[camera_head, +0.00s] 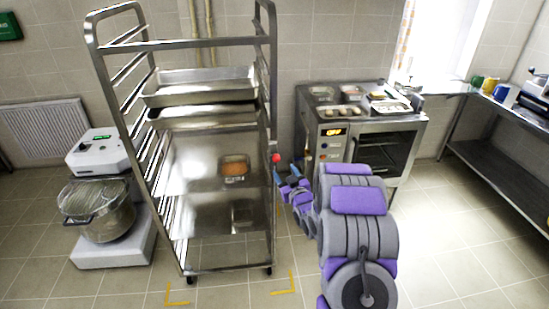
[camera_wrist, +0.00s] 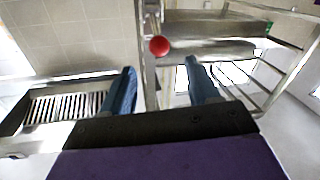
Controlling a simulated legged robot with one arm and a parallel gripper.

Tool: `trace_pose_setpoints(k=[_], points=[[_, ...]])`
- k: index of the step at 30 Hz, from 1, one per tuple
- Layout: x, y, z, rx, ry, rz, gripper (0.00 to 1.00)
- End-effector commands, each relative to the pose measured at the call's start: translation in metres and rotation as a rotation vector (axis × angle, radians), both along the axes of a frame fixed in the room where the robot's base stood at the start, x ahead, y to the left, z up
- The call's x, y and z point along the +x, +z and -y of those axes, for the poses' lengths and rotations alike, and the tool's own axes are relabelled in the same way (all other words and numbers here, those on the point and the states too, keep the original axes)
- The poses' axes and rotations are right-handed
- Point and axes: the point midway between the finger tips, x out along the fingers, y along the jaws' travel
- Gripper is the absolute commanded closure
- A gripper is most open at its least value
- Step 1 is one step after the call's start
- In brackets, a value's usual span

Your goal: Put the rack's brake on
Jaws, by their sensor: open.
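The tall metal rack (camera_head: 271,120) stands on small casters left of centre in the head view, with trays on its shelves. A red ball knob (camera_head: 276,158), which looks like the brake handle, sits on its right front post. My gripper (camera_head: 284,178) is just right of and below the knob. In the wrist view the red knob (camera_wrist: 159,46) lies ahead, between and beyond the fingertips of my open gripper (camera_wrist: 160,72). The fingers are apart and empty, and do not appear to touch the knob. The knob's lever is mostly hidden.
An oven (camera_head: 372,140) with trays on top stands right of the rack, close behind my arm. A mixer (camera_head: 98,190) stands left. Yellow corner marks (camera_head: 284,290) lie on the floor before the rack. A steel table (camera_head: 505,160) is far right; floor between is free.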

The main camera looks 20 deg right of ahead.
Motion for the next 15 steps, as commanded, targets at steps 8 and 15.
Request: trace_pose_setpoints(k=[8, 15], points=[[0.044, -0.002, 0.006, 0.002, 0.000, -0.001, 0.40], [0.078, -0.002, 0.009, 0.002, 0.001, 0.000, 0.40]])
